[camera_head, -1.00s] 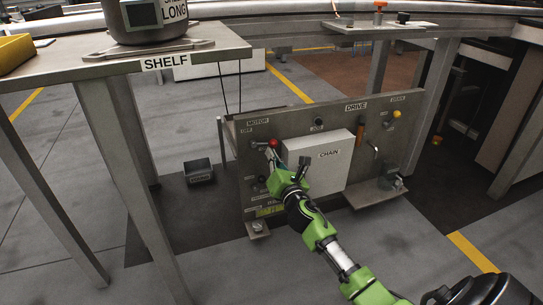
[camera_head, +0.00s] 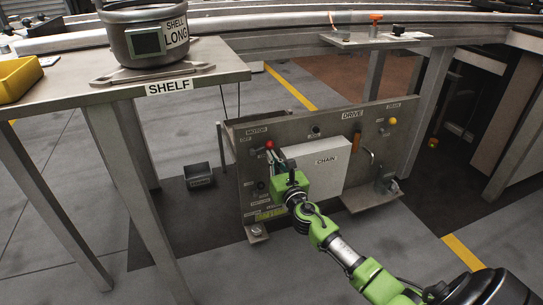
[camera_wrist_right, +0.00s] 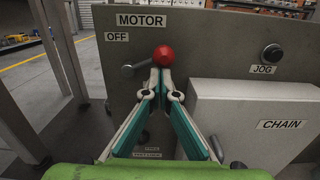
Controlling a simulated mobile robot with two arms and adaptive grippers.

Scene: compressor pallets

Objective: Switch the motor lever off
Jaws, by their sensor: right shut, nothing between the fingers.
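The motor lever has a red ball knob (camera_wrist_right: 163,56) and a grey arm running left to a pivot on the metal panel (camera_head: 232,160). The knob is below the MOTOR label (camera_wrist_right: 141,20) and right of the OFF label (camera_wrist_right: 117,37). In the head view the knob (camera_head: 269,145) sits at the panel's upper left. My right gripper (camera_wrist_right: 161,76) is shut and empty, its fingertips just below the knob; I cannot tell if they touch it. In the head view the right gripper (camera_head: 276,161) partly covers the panel below the knob. My left gripper is not in view.
A white CHAIN box (camera_head: 320,174) juts from the panel just right of my right gripper. A JOG button (camera_wrist_right: 271,52) is above it. A shelf table (camera_head: 75,85) with a grey shell (camera_head: 147,45) stands left. A small dark bin (camera_head: 198,175) lies on the floor.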

